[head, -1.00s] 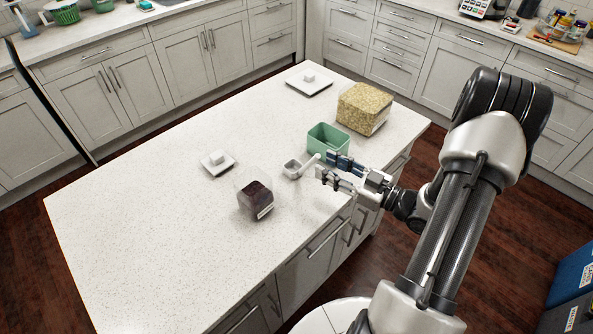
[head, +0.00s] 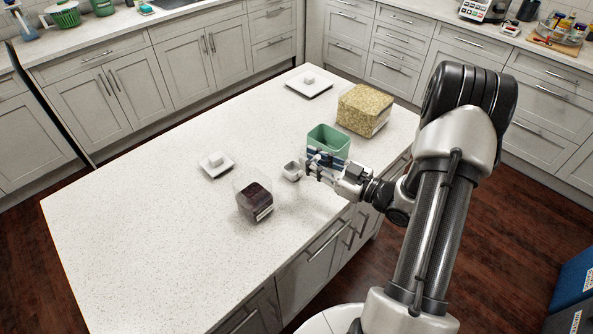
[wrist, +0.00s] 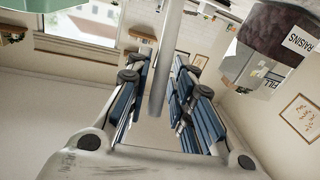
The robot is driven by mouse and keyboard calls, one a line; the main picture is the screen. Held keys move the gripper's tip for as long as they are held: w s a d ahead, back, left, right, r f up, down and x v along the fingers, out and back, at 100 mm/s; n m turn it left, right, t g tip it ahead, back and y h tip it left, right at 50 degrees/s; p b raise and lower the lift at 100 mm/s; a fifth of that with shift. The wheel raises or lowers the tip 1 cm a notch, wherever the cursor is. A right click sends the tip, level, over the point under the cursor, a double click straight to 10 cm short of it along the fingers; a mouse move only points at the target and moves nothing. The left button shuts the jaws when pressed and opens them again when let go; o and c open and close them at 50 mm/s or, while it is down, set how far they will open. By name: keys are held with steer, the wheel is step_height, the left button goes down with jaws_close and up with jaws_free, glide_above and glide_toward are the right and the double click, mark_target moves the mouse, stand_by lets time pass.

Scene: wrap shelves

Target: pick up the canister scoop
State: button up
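The white scoop's square cup (head: 291,171) sits at the island, between the raisin canister (head: 254,203) and the green bin (head: 328,141). My gripper (head: 311,165) is at the scoop's handle side, low beside the green bin. In the wrist view the scoop's pale handle (wrist: 168,60) runs between my two blue-padded fingers. The fingers stand apart on both sides of it, with a gap visible on the left, so my gripper looks open around the handle. In the head view the fingers hide most of the handle. The raisin canister also shows in the wrist view (wrist: 275,35).
A clear canister of pale grain (head: 364,109) stands behind the green bin. White lids lie at the left (head: 216,164) and far end (head: 309,86) of the speckled island top (head: 150,215). The island's left part is clear.

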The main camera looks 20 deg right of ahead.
jaws_close()
